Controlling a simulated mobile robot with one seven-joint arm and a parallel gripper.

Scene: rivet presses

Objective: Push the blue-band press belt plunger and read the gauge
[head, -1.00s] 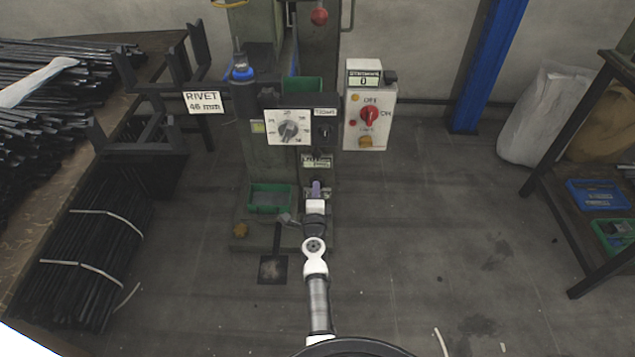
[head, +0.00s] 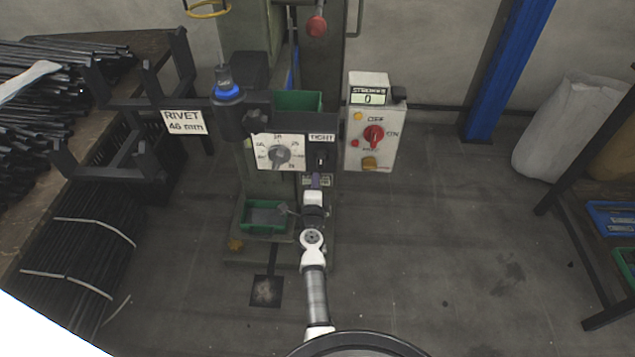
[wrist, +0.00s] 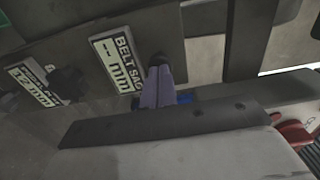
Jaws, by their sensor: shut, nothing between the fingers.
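The press has a blue band (head: 228,92) around its dark head in the head view. My gripper (head: 316,180) is shut and empty, in front of the press below the TIGHT panel. In the wrist view its purple fingers (wrist: 158,88) lie together. Their tips overlap a round black knob (wrist: 157,60), apparently the belt plunger; I cannot tell whether they touch it. Left of it is the belt sag gauge (wrist: 117,62), tilted in view, showing a dash-like mark and "mm" rather than a clear number. In the head view my gripper hides most of this area.
A second mm readout (wrist: 32,85) and a dark star knob (wrist: 68,83) sit further left. A white control box (head: 370,130) with a red switch and strokes counter at 0 stands right. A green bin (head: 264,216) and a foot pedal (head: 266,291) are low. A rod rack (head: 80,230) stands left.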

